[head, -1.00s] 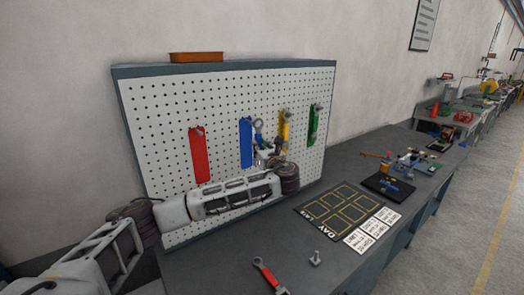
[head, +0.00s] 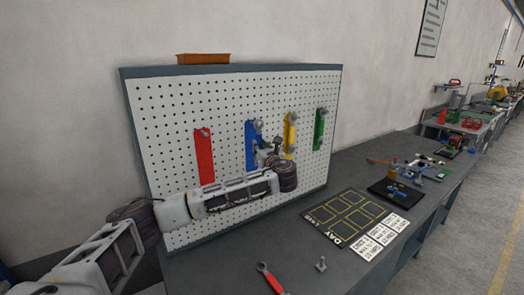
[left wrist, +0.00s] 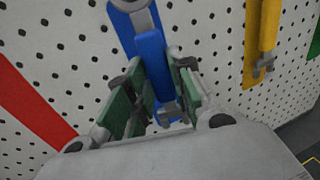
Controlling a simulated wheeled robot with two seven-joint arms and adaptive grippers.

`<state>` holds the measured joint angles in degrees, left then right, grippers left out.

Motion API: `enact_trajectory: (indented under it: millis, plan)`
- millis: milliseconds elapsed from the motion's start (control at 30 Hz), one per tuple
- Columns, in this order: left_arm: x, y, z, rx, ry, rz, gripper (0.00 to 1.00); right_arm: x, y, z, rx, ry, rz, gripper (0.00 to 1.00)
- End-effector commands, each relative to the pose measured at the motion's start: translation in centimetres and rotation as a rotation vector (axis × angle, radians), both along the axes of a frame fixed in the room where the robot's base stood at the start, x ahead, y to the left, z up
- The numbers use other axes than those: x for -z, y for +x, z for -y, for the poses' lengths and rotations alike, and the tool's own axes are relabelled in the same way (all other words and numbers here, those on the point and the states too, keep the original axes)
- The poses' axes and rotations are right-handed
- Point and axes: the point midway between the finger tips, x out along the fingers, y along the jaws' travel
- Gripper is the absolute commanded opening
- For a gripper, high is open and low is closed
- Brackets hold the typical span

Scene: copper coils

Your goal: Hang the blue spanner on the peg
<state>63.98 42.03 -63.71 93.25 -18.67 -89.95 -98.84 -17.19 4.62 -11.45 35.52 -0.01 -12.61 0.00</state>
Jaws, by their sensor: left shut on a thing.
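My left gripper (head: 268,160) is in front of the pegboard, at the lower right of the blue strip (head: 250,155). It is shut on the blue spanner, whose blue handle (left wrist: 152,62) stands between the green finger pads in the left wrist view. The spanner's grey ring end (head: 258,126) points up, near the top of the blue strip. Its grey open end (left wrist: 168,114) points down between the fingers. The peg at the blue strip is hard to make out, and I cannot tell whether the ring is around it. My right gripper is not in view.
Yellow (head: 290,135) and green (head: 319,130) strips with spanners are right of the gripper. The red strip (head: 204,158) is left, with a bare peg. A red spanner (head: 269,278) and a bolt (head: 321,265) lie on the bench. A marked mat (head: 325,238) lies right.

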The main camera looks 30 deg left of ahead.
Motion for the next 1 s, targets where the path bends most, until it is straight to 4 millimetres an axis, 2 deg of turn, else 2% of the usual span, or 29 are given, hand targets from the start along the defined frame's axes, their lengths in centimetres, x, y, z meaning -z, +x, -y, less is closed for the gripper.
enact_trajectory:
  millis: [633, 1000]
  plan:
    - [0.0, 1.2, -2.2, -0.001, 0.001, 0.003, 0.0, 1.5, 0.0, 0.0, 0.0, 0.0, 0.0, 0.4]
    - [0.6, 1.7, -3.0, 0.0, 0.001, 0.002, 0.0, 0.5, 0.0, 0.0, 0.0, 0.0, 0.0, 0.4]
